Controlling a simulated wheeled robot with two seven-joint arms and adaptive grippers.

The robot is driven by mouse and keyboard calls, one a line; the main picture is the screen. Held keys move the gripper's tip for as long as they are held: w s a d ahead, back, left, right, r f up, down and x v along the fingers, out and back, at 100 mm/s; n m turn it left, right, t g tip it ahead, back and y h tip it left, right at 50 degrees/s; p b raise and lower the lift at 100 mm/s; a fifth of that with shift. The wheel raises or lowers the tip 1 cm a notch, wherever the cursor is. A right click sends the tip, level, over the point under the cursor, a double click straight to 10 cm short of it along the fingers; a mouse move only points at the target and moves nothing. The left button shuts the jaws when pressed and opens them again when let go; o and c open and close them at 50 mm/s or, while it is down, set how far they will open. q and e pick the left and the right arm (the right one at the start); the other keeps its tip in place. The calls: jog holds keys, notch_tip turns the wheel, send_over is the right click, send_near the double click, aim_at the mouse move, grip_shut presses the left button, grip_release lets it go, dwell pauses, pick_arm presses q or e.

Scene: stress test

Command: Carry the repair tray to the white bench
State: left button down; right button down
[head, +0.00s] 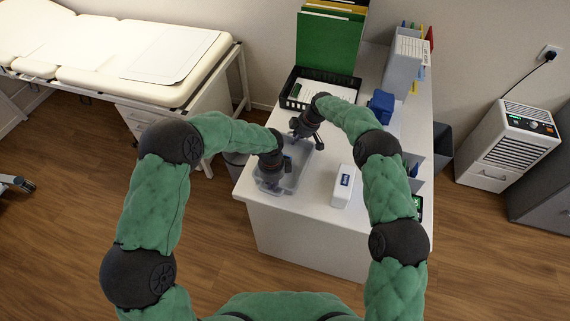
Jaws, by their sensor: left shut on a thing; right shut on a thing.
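The repair tray (294,176) looks like a small translucent grey tray. It is at the left front part of a white bench (310,222) with a flat top. I cannot tell whether it rests on the top or hangs just above it. My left gripper (270,178) is shut on the tray at its near left side and hides part of its inside. My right gripper (305,140) is shut on the tray at its far side. The tray's contents are mostly hidden by the grippers.
A black basket (300,92) with papers and a green folder (328,42) stand at the bench's back. A white box (343,187) stands right of the tray. A blue object (381,104) and grey file holder (403,68) are farther right. A padded couch (130,45) is at left.

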pick_arm(q)
jog(key=shift+r, duration=0.15)
pick_arm(e)
jog(key=shift+r, duration=0.15)
